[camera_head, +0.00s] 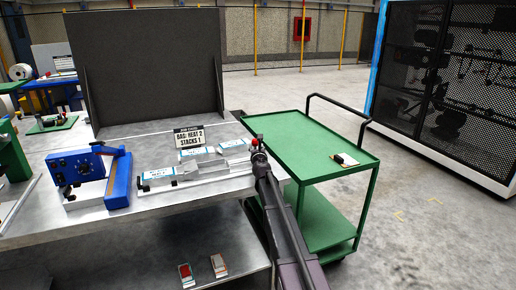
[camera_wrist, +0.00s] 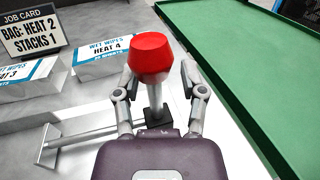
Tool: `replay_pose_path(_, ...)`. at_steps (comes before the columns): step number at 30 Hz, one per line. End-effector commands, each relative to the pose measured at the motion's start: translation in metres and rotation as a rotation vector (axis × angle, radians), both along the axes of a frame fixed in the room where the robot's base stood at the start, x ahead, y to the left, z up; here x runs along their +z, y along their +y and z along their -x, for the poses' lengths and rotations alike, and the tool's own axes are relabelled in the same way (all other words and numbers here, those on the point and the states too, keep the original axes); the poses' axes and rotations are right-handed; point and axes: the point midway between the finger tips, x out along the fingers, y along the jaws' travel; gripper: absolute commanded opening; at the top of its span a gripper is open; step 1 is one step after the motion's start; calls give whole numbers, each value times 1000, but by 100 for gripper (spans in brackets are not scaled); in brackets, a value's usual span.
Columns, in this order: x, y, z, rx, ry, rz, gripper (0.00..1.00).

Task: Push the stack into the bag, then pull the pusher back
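The pusher's red knob (camera_head: 256,143) stands on a post at the bench's right edge; in the wrist view the knob (camera_wrist: 150,55) is large. A grey rod (camera_wrist: 85,135) runs left from the post's dark foot to a flat end plate (camera_wrist: 48,148). My gripper (camera_wrist: 160,82) is open, its two fingers on either side of the knob and post; gaps show beside the post. A white-and-blue pack (camera_head: 157,173) lies at the left end of the metal guide (camera_head: 215,172), probably the stack. I cannot make out the bag there.
A job card (camera_head: 189,137) reads "BAG: HEAT 2, STACKS 1". Wet-wipes packs labelled HEAT 3 (camera_wrist: 20,75) and HEAT 4 (camera_wrist: 108,58) lie behind the guide. A blue machine (camera_head: 95,178) stands left. A green cart (camera_head: 318,145) stands close on the right.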

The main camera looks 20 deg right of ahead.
Motion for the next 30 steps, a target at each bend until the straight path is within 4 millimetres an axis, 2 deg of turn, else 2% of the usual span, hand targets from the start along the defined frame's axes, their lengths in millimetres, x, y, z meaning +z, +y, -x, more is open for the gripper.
replay_pose_path(8, 0, 5, 26, 2, 0, 0, 54)
replay_pose_path(21, 0, 15, 93, 0, 0, 1, 54)
replay_pose_path(30, 0, 17, 115, -1, 0, 1, 54)
